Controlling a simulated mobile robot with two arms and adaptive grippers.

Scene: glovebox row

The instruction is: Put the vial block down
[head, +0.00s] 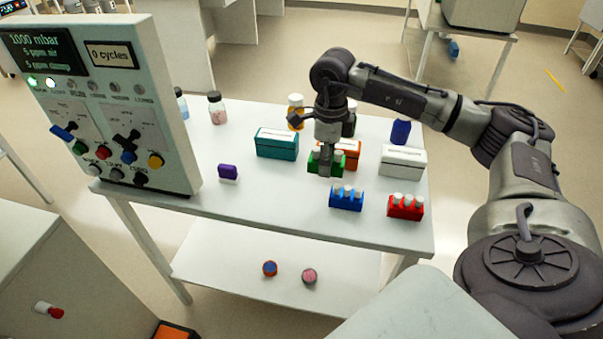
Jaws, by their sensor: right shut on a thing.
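My right gripper (325,166) points down over the white table (270,205) and is shut on a green vial block (314,164). The fingers cover part of the green block, and I cannot tell whether its underside touches the table top. A blue vial block (346,199) with white-capped vials stands in front of the gripper, a little to the right. A red vial block (405,208) with white-capped vials stands further right, near the front right corner. My left gripper is not in view.
Behind the gripper stand a teal box (276,144), an orange box (349,156), a white box (402,161) and several bottles. A control panel (110,110) stands at the table's left end. The front middle is clear.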

